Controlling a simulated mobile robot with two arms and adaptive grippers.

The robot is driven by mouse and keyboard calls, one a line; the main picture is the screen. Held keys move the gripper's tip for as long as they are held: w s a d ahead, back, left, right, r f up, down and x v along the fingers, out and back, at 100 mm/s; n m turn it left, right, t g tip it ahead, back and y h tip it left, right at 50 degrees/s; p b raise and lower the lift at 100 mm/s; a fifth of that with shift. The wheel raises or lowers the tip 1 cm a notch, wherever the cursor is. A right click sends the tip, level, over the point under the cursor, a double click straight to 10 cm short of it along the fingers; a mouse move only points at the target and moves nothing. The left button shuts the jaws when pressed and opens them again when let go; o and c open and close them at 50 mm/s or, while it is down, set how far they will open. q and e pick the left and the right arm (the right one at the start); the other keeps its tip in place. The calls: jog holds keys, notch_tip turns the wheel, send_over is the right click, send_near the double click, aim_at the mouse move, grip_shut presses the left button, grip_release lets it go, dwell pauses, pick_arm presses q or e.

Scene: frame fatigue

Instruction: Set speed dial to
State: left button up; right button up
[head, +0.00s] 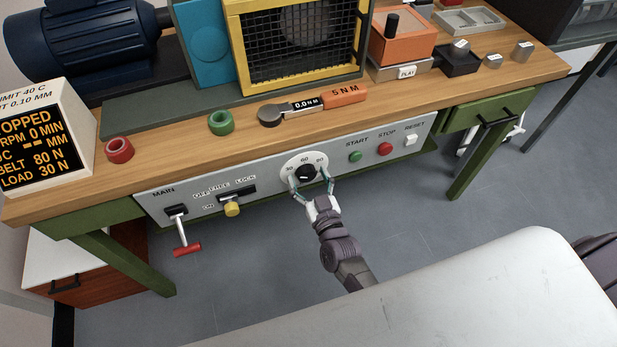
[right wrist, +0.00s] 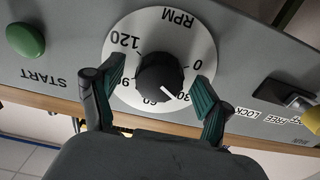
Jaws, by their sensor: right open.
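The speed dial (head: 306,172) is a black round knob on a white disc in the grey panel along the bench front. In the right wrist view the knob (right wrist: 158,72) has a white mark that points to the lower right, at or just beside 30 on the 60 side. The disc reads RPM with numbers from 0 to 120. My right gripper (head: 311,182) is open at the dial, one finger on each side of the knob. In the right wrist view (right wrist: 159,80) gaps show between fingers and knob. My left gripper is out of view.
On the same panel, the MAIN handle (head: 184,233) and yellow lever (head: 232,208) are left; green START (head: 355,156), red STOP (head: 385,149) and white RESET (head: 411,140) buttons are right. A display box (head: 35,150) reads RPM 0. A torque wrench (head: 312,102) lies above.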

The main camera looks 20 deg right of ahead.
jog(key=c, duration=1.2)
jog(key=shift+o, duration=0.2)
jog(key=shift+m, duration=1.2)
jog(key=m, duration=0.3)
jog(key=shift+m+p, duration=0.3)
jog(key=m, duration=0.5)
jog(key=shift+a+m, duration=0.1)
jog(key=shift+m, duration=0.2)
jog(key=shift+r, duration=0.1)
